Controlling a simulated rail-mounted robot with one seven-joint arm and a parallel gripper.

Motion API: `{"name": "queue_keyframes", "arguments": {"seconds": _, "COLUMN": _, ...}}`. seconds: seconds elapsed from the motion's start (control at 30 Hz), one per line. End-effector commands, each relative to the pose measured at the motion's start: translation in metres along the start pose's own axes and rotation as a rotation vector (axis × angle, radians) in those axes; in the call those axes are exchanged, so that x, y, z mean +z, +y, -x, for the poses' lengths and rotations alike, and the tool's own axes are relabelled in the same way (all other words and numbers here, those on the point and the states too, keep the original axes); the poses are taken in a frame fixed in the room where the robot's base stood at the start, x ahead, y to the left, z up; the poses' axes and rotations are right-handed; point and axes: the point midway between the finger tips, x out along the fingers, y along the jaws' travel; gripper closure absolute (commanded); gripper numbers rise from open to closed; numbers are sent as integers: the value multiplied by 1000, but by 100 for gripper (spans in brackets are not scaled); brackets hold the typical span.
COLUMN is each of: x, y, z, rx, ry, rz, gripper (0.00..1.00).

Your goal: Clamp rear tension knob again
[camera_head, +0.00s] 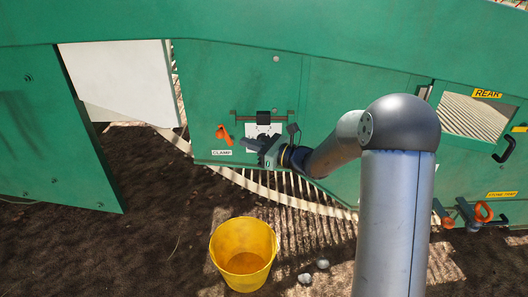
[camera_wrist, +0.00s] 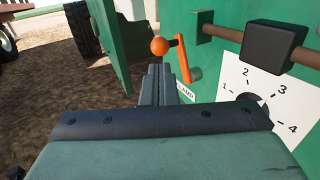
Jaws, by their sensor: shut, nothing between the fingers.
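An orange crank-shaped clamp lever (camera_head: 223,133) with a round ball end is on the green machine panel, above a white label reading CLAMP (camera_head: 222,152). The lever also shows in the wrist view (camera_wrist: 183,60), just beyond and right of my fingertips. My gripper (camera_head: 251,144) is shut and empty in front of the panel, right of the lever; its closed fingers show in the wrist view (camera_wrist: 157,72). I cannot tell whether they touch anything. A white dial plate (camera_wrist: 232,75) numbered 1 to 4 sits to the right, around a dark centre partly hidden by my gripper.
A black block (camera_wrist: 272,50) sits on a brown rod above the dial. A yellow bucket (camera_head: 244,252) and pale round objects (camera_head: 314,270) are on the soil below. A panel marked REAR (camera_head: 487,93) and another orange handle (camera_head: 483,212) are at right. A green door (camera_head: 55,130) stands left.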

Motion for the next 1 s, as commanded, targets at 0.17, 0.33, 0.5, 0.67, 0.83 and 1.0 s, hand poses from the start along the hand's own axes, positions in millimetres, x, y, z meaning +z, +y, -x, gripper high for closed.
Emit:
{"name": "queue_keyframes", "arguments": {"seconds": 0.17, "x": -3, "y": 1, "z": -34, "rx": 2, "ry": -1, "rz": 0, "gripper": 100}}
{"name": "queue_keyframes", "arguments": {"seconds": 0.33, "x": -2, "y": 0, "z": -52, "rx": 1, "ry": 0, "rz": 1, "gripper": 100}}
{"name": "queue_keyframes", "arguments": {"seconds": 0.5, "x": 0, "y": 0, "z": -57, "rx": 0, "ry": 0, "rz": 0, "gripper": 100}}
{"name": "queue_keyframes", "arguments": {"seconds": 0.67, "x": 0, "y": 0, "z": -57, "rx": 0, "ry": 0, "rz": 0, "gripper": 100}}
{"name": "queue_keyframes", "arguments": {"seconds": 0.83, "x": 0, "y": -1, "z": -56, "rx": -1, "ry": 2, "rz": 1, "gripper": 100}}
{"name": "queue_keyframes", "arguments": {"seconds": 1.0, "x": 3, "y": -9, "z": -49, "rx": -20, "ry": 27, "rz": 14, "gripper": 100}}
